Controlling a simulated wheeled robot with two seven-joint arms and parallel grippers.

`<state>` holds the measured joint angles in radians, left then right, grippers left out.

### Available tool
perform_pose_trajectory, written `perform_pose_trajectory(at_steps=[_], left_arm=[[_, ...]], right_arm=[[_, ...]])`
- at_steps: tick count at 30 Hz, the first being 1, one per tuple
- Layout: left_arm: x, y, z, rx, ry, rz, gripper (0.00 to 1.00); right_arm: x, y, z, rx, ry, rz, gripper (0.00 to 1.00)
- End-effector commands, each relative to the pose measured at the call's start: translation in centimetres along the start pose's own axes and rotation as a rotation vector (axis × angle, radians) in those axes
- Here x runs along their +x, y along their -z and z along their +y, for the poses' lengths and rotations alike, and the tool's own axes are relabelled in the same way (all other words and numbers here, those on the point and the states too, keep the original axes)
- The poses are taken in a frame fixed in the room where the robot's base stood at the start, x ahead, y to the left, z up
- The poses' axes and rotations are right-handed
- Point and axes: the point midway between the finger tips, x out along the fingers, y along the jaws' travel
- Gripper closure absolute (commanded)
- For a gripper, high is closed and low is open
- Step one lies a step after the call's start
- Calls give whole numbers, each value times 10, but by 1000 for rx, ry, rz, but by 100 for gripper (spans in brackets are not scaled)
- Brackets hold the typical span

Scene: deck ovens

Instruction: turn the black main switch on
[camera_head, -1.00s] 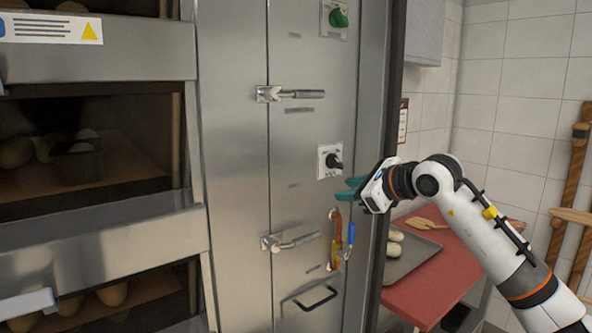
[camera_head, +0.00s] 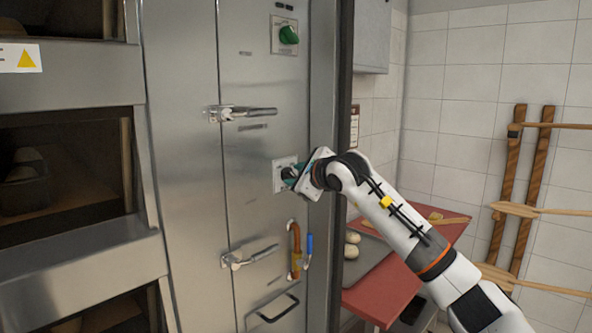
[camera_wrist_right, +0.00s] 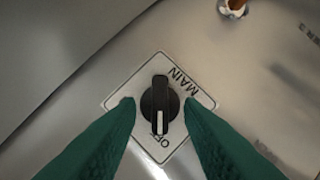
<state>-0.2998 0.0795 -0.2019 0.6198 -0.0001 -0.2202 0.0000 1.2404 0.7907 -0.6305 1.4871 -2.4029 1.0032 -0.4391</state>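The black main switch (camera_wrist_right: 160,105) is a rotary knob on a square white plate lettered MAIN and OFF in the right wrist view. Its white mark points to the OFF lettering. In the head view its plate (camera_head: 279,176) is on the steel oven panel, and the knob is mostly hidden by my gripper. My right gripper (camera_head: 290,174) is at the switch. In the right wrist view its green fingers (camera_wrist_right: 158,106) are open, one on each side of the knob, with a visible gap on both sides. My left gripper is not in view.
A green knob (camera_head: 289,35) is higher on the panel. Door latches (camera_head: 240,113) are to the left. Copper and blue-handled pipework (camera_head: 296,250) is below the switch. A red table (camera_head: 385,295) with a tray of dough stands right of the oven. Wooden peels hang on the tiled wall.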

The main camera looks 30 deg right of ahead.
Motion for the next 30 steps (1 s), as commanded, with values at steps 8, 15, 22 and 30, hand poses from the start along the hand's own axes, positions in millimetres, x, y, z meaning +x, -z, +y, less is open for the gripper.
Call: perform_pose_trajectory(at_steps=[8, 15, 22, 30], left_arm=[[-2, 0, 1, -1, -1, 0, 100], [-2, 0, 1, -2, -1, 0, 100], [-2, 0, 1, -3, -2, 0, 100], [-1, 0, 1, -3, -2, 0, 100]], right_arm=[[6, -1, -1, -2, 0, -1, 66], [6, -1, 0, -1, 0, -1, 89], [6, -1, -1, 0, 1, -1, 100], [6, -1, 0, 55, 23, -1, 100]])
